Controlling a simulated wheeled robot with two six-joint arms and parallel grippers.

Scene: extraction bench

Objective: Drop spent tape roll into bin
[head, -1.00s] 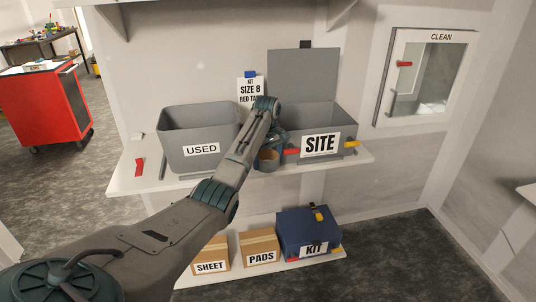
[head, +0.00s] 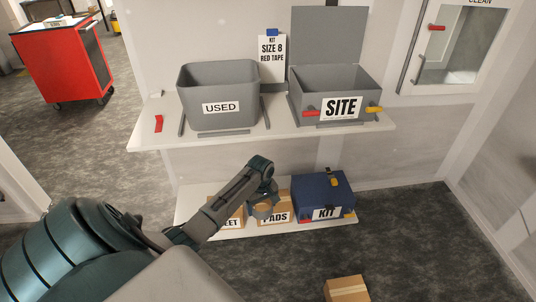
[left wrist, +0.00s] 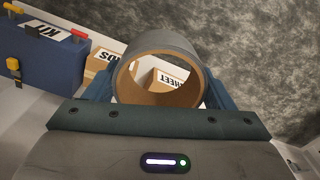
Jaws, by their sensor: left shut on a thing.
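The tape roll (left wrist: 163,98), a grey ring with a brown core, is between the fingers of my left gripper (left wrist: 157,88) in the left wrist view. The gripper is shut on it. In the head view my left gripper (head: 264,203) is low, in front of the lower shelf, and the roll (head: 266,211) shows small at its tip. The grey open bin labelled USED (head: 219,122) stands on the upper shelf, above and left of the gripper. Its inside looks empty from here, but its floor is hidden. My right gripper is not in view.
The grey SITE box (head: 304,84), lid raised, stands right of the bin. A SIZE 8 RED TAPE card (head: 271,64) is behind them. The upper shelf (head: 165,139) overhangs the PADS carton (head: 283,196) and blue KIT box (head: 322,190). Another carton (head: 346,288) is at lower right.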

